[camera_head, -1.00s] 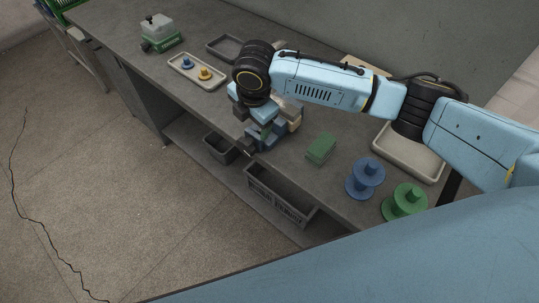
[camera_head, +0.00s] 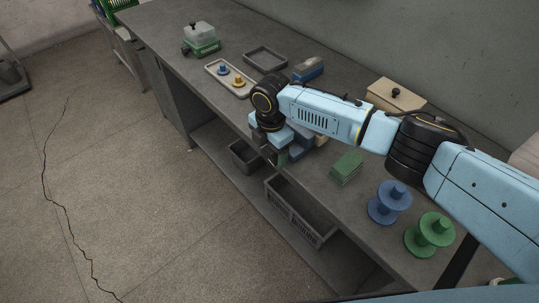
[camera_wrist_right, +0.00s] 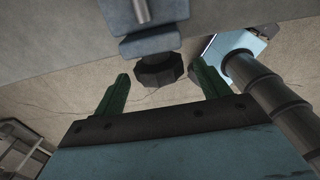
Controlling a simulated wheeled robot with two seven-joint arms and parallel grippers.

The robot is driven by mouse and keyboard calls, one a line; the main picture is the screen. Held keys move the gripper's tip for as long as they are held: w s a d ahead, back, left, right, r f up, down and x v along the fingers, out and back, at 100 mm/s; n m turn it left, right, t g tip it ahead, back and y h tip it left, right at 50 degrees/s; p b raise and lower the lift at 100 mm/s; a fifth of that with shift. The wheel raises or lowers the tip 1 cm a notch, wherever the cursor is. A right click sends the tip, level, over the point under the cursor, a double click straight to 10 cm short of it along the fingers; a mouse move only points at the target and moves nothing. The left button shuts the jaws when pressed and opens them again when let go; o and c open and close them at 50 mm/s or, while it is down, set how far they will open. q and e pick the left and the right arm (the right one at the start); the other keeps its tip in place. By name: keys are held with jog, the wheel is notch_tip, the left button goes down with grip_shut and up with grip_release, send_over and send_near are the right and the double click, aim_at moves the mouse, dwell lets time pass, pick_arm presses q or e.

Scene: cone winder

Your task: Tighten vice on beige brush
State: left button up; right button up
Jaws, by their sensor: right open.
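The blue-grey vice (camera_head: 300,150) sits at the bench's front edge, partly hidden behind my right wrist. It also shows at the top of the right wrist view (camera_wrist_right: 150,45). Its dark faceted knob (camera_wrist_right: 160,72) lies between the tips of my right gripper (camera_wrist_right: 162,86), with a gap to each green finger. The right gripper is open; in the head view it is mostly hidden under its black wrist. A beige block (camera_head: 321,140), perhaps part of the brush, shows behind the vice; the brush cannot be made out clearly. My left gripper is not in view.
A green block (camera_head: 346,167), a blue spool (camera_head: 389,203) and a green spool (camera_head: 430,235) stand right of the vice. A tray with small pegs (camera_head: 222,81), an empty tray (camera_head: 265,58) and a beige box (camera_head: 396,95) lie farther back. Grey crates (camera_head: 295,215) sit on the lower shelf.

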jog(key=shift+f, duration=1.3)
jog(key=c, duration=1)
jog(key=shift+r+t+y+p, duration=0.1)
jog(key=shift+t+y+p, duration=0.35)
jog(key=shift+p, duration=0.45)
jog(key=shift+s+t+y+p, duration=0.1)
jog(key=shift+t+y+p, duration=0.25)
jog(key=shift+t+p, duration=0.3)
jog(key=shift+t+y+p, duration=0.4)
jog(key=shift+t+y, duration=0.3)
jog(key=shift+t, duration=0.2)
jog(key=shift+t+y, duration=0.6)
jog(key=shift+t, duration=0.3)
